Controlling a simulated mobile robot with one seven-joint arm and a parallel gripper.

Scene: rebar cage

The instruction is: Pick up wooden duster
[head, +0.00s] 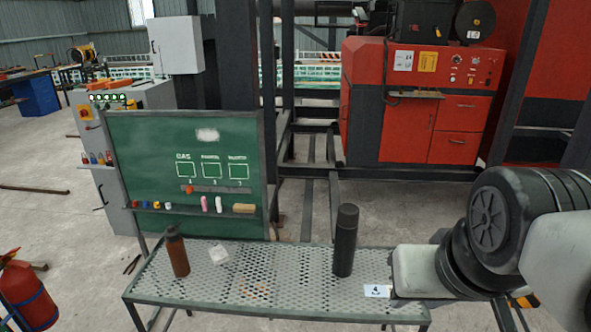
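The wooden duster appears to be a tan block (243,208) lying on the ledge of the green chalkboard (140,150), near the ledge's right end. Pink and white pieces (211,204) lie on the ledge just left of it. My arm comes in from the right edge and reaches over the right end of the mesh table, well apart from the duster. My gripper's fingers cannot be made out in this view. Nothing covers the duster.
The metal mesh table (285,285) stands in front of the board. On it are a brown bottle (176,252), a tall black flask (345,241), a crumpled whitish item (219,254) and a label card (377,291). A red fire extinguisher (27,294) stands at left.

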